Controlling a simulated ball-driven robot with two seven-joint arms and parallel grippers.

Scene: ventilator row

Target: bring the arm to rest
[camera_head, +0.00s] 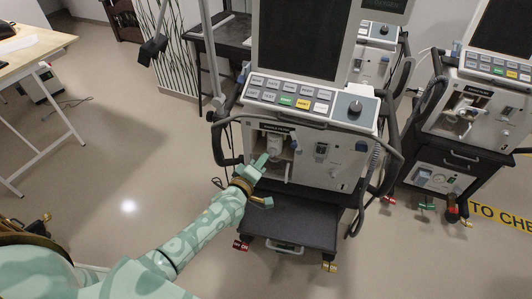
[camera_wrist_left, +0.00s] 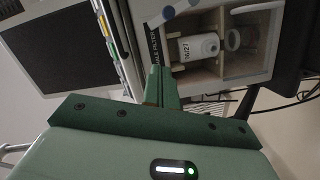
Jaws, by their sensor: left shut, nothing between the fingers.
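My left arm (camera_head: 205,222) reaches in from the lower left in the head view. Its left gripper (camera_head: 260,162) is in front of the middle ventilator (camera_head: 328,157), near the open compartment (camera_head: 274,157) at its lower left. In the left wrist view the fingers of the left gripper (camera_wrist_left: 161,72) are closed together and hold nothing. Beyond them, the compartment (camera_wrist_left: 212,66) shows sideways, with a white filter unit (camera_wrist_left: 195,48) marked 16/27 inside and a clear round part (camera_wrist_left: 240,40) beside it. The fingertips appear apart from the unit. My right gripper is not seen.
The ventilator stands on a wheeled cart with a dark lower shelf (camera_head: 291,222). Hoses and handles stick out at its sides. Another ventilator (camera_head: 487,119) stands at the right, and a wooden table (camera_head: 30,48) at the upper left. The floor (camera_head: 110,140) between table and cart is mostly clear.

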